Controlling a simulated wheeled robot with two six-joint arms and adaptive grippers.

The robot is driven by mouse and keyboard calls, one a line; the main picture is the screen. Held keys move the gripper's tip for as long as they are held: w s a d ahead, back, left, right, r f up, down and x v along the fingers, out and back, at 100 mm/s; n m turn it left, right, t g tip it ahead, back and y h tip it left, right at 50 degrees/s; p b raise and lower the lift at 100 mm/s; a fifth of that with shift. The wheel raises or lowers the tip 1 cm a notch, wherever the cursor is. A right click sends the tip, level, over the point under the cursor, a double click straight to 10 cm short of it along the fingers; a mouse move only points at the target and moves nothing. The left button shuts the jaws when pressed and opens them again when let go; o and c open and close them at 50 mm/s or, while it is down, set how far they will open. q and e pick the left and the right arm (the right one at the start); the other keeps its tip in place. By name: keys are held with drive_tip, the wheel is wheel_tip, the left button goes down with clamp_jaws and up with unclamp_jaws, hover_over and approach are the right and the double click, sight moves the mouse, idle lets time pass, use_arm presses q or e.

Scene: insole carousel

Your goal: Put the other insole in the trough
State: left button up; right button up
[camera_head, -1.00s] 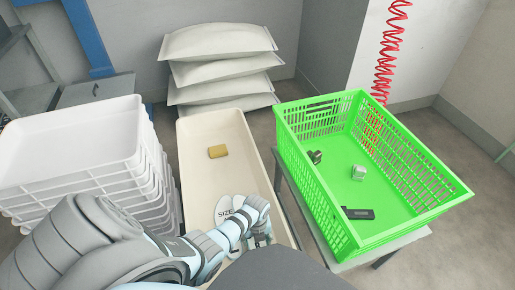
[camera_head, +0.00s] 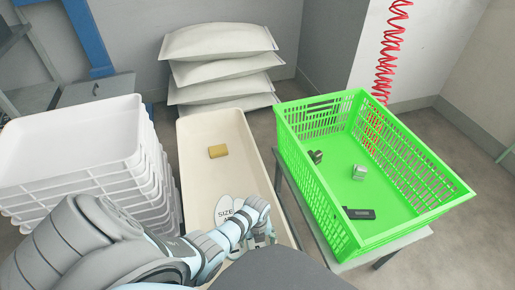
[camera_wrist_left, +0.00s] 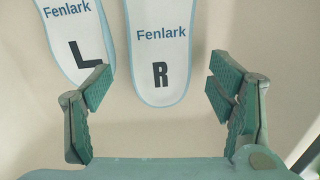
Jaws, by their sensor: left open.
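The beige trough (camera_head: 212,185) stands in the middle of the head view. Two pale insoles lie side by side on its floor near the front; lettering starting "SIZE" shows on them there. In the left wrist view the insole marked L (camera_wrist_left: 75,28) is at the upper left and the insole marked R (camera_wrist_left: 160,52) is beside it, both reading "Fenlark" with blue edges. My left gripper (camera_wrist_left: 160,88) is open, its fingers apart, with the heel of the R insole between and beyond them. It also shows over the trough's front (camera_head: 262,236). My right gripper is out of view.
A yellow block (camera_head: 218,151) lies in the trough. A green crate (camera_head: 315,200) with several small items stands on a table at the right. Stacked white trays (camera_head: 75,150) stand at the left, and pale sacks (camera_head: 222,75) are piled behind.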

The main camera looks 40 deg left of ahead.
use_arm(q)
wheel_tip(320, 180, up, 13)
drive_tip(key=p, duration=0.7)
drive_tip(key=shift+f+p, duration=0.15)
drive_tip(key=shift+p, duration=0.15)
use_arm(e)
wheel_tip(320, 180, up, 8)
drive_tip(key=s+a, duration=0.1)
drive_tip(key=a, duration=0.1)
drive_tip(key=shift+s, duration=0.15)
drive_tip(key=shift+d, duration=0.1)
